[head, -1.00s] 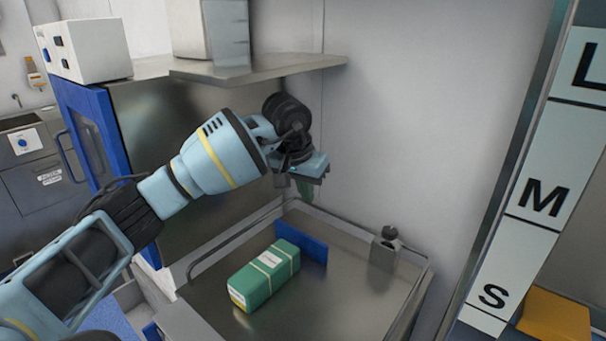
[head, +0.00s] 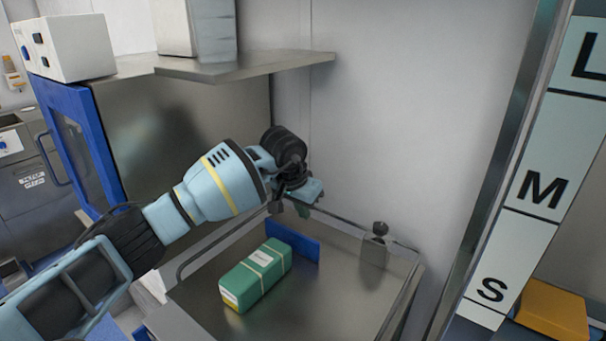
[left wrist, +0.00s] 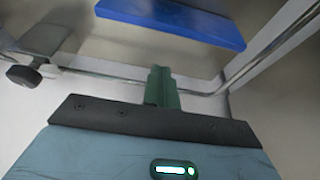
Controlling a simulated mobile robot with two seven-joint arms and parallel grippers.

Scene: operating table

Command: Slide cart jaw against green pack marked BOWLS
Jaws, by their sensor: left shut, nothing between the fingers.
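The green pack (head: 255,275), with pale bands and a white label, lies on the steel cart top (head: 310,310). Its lettering is too small to read. A blue upright plate (head: 300,243) stands at its far right side; I cannot tell whether they touch. A grey block with a dark knob (head: 374,249) stands apart to the right near the back rail; I cannot tell which of these two is the jaw. My left gripper (head: 304,211) is shut and empty, pointing down behind the blue plate. Its green fingers (left wrist: 161,87) show in the left wrist view, below the blue plate (left wrist: 175,18).
A metal rail (head: 345,226) runs round the cart top. A wall rises behind the cart. A panel marked L, M, S (head: 535,190) stands at right.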

